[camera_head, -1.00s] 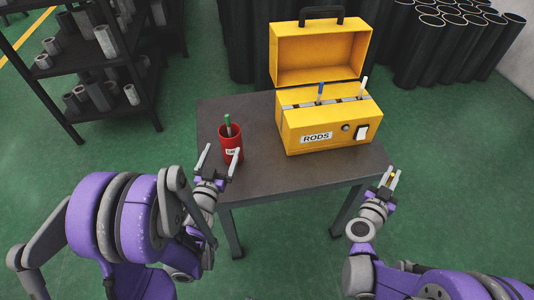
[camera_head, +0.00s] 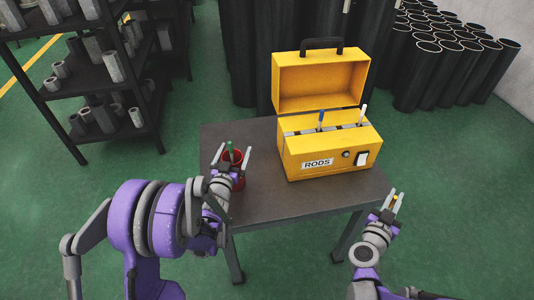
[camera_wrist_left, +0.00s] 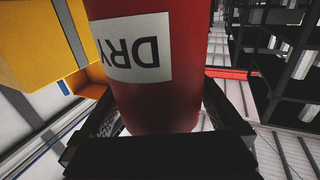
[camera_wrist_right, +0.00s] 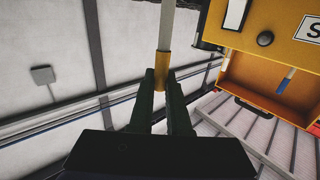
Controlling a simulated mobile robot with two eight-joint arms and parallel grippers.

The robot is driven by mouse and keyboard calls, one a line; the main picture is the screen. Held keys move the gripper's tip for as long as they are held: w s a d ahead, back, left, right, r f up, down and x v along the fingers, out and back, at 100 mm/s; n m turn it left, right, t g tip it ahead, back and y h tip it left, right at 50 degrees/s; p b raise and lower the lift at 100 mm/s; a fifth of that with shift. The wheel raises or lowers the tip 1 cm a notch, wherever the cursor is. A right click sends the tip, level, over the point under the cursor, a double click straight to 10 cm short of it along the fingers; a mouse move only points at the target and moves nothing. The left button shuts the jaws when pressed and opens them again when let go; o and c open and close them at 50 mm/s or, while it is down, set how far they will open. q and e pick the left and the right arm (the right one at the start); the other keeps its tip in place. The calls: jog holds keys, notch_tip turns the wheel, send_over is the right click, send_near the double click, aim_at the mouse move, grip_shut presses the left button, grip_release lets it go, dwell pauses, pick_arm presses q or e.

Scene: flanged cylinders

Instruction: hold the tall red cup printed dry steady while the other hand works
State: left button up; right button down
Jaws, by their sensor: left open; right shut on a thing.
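The tall red cup (camera_head: 240,184) stands on the dark table, with a green-tipped rod (camera_head: 231,151) in it. My left gripper (camera_head: 231,160) is open, with its fingers on either side of the cup. In the left wrist view the cup (camera_wrist_left: 150,105) fills the space between the fingers, its white DRY label (camera_wrist_left: 140,47) upside down. I cannot tell whether the fingers touch it. My right gripper (camera_head: 391,203) is off the table's right side, shut on a rod with a yellow band (camera_wrist_right: 162,70); the rod's grey shaft runs up out of the right wrist view.
A yellow box (camera_head: 333,150) labelled RODS stands open on the dark table (camera_head: 280,203), with a blue-tipped rod (camera_head: 321,120) and a white-tipped rod (camera_head: 363,113) upright in it. Shelves (camera_head: 110,87) stand at left; black pipes (camera_head: 440,65) stand behind at right.

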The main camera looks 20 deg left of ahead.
pick_arm(q)
jog(key=c, duration=1.5)
